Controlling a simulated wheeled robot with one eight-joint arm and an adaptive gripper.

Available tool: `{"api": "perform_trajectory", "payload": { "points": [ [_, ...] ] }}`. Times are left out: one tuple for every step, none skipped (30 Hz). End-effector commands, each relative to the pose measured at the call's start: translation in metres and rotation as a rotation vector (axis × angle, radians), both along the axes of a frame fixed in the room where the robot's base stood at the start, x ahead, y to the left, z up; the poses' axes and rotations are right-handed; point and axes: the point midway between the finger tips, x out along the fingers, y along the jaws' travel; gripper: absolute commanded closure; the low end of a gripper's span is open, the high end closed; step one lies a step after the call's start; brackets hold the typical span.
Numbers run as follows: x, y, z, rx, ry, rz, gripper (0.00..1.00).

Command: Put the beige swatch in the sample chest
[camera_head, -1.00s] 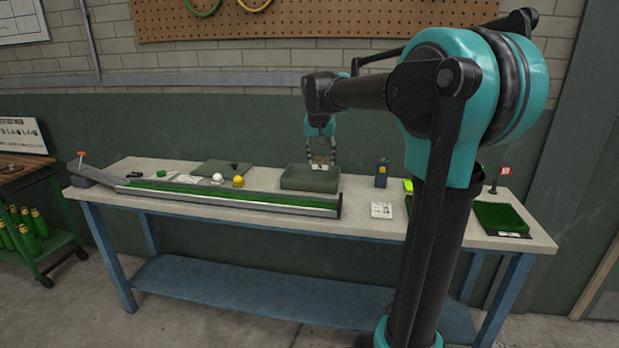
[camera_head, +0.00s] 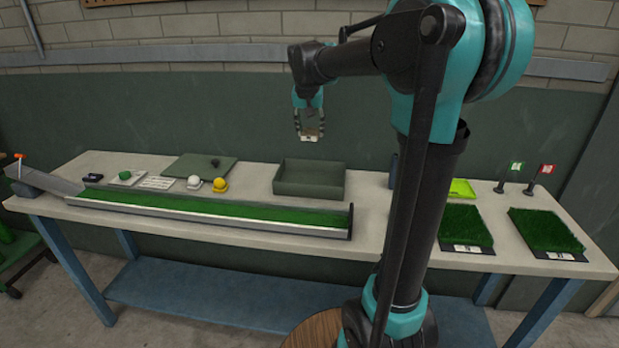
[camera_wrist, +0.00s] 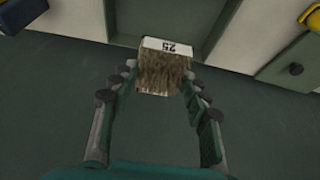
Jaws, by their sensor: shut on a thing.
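The beige swatch (camera_head: 312,132) is a small brownish, grass-textured block with a white label; the label reads 25 in the wrist view (camera_wrist: 165,75). My gripper (camera_head: 309,136) is shut on it, with a finger on each side, and holds it in the air above the bench. The sample chest (camera_head: 310,193) appears to be the open dark green box on the bench, below the swatch in the head view. Part of the box (camera_wrist: 205,28) shows beyond the swatch in the wrist view. I cannot tell whether the swatch is directly over it.
A flat green lid (camera_head: 190,166) with a dark knob lies left of the box. A long green ramp (camera_head: 215,208) runs along the bench front. White (camera_head: 194,182) and yellow (camera_head: 220,184) balls stand behind it. Turf trays (camera_head: 466,226) and small flags (camera_head: 515,168) are at right.

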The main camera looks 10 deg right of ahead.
Motion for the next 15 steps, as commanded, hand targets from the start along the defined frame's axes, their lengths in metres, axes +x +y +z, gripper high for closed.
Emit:
{"api": "perform_trajectory", "payload": {
  "points": [
    [0.000, 0.000, -0.012, 0.000, 0.000, 0.000, 0.66],
    [0.000, 0.000, -0.019, 0.000, 0.000, 0.000, 0.66],
    [0.000, 0.000, -0.029, 0.000, 0.000, 0.000, 0.66],
    [0.000, 0.000, -0.036, 0.000, 0.000, 0.000, 0.66],
    [0.000, 0.000, -0.044, 0.000, 0.000, 0.000, 0.66],
    [0.000, 0.000, -0.054, 0.000, 0.000, 0.000, 0.66],
    [0.000, 0.000, -0.061, 0.000, 0.000, 0.000, 0.66],
    [0.000, 0.000, -0.068, 0.000, 0.000, 0.000, 0.66],
    [0.000, 0.000, -0.078, 0.000, 0.000, 0.000, 0.66],
    [0.000, 0.000, -0.085, 0.000, 0.000, 0.000, 0.66],
    [0.000, 0.000, -0.092, 0.000, 0.000, 0.000, 0.66],
    [0.000, 0.000, -0.102, 0.000, 0.000, 0.000, 0.66],
    [0.000, 0.000, -0.108, 0.000, 0.000, 0.000, 0.66],
    [0.000, 0.000, -0.114, 0.000, 0.000, 0.000, 0.66],
    [0.000, 0.000, -0.122, 0.000, 0.000, 0.000, 0.66]
  ]
}}
